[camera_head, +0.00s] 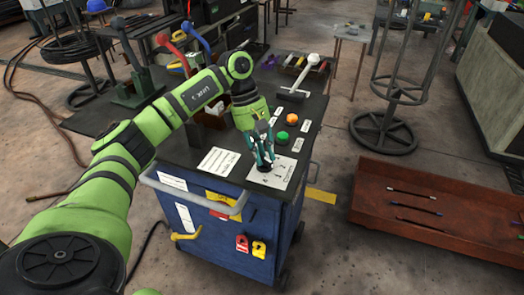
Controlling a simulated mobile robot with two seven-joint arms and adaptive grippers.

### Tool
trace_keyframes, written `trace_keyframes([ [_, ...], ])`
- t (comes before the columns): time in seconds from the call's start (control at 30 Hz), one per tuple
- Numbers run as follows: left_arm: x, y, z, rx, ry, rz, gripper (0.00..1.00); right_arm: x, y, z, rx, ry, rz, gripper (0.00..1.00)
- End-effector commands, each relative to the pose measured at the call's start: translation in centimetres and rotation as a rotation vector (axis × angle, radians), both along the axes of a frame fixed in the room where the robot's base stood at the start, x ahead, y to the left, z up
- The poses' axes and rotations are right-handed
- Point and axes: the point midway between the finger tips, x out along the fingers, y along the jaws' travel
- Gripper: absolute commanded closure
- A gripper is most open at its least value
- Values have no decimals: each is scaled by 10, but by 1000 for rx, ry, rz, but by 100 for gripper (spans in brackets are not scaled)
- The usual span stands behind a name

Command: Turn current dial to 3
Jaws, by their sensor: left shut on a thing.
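My left arm comes in from the lower left, and its gripper (264,153) points down at the front right of the blue cart's dark top. The gripper is shut on the current dial (265,167), a small dark knob on a white numbered plate (279,174). The fingers hide most of the dial, and I cannot read which number it points to. My right gripper is not in view.
An orange button (292,118), a green button (281,137) and a grey lever (301,76) stand behind the dial. Red and blue handled levers rise at the back left. A rusty tray (440,246) lies on the floor at right.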

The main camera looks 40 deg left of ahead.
Motion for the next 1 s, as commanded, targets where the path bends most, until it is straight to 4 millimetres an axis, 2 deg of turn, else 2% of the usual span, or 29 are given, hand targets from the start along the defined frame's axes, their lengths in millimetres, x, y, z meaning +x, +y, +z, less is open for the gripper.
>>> trace_keyframes([
  [0.27, -1, -4, -1, -7, 3, -7, 100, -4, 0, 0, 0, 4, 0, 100],
  [0.3, -1, -4, -1, -7, 3, -7, 59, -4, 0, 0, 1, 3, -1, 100],
  [0.33, -1, -4, -1, -6, 4, -7, 51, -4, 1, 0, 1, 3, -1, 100],
  [0.73, 0, 0, 3, -2, 2, -1, 51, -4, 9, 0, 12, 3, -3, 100],
  [0.87, 2, 7, 20, -2, -1, 0, 51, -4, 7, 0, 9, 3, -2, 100],
  [1.0, 4, 18, 49, -2, -2, 1, 51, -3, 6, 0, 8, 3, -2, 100],
])
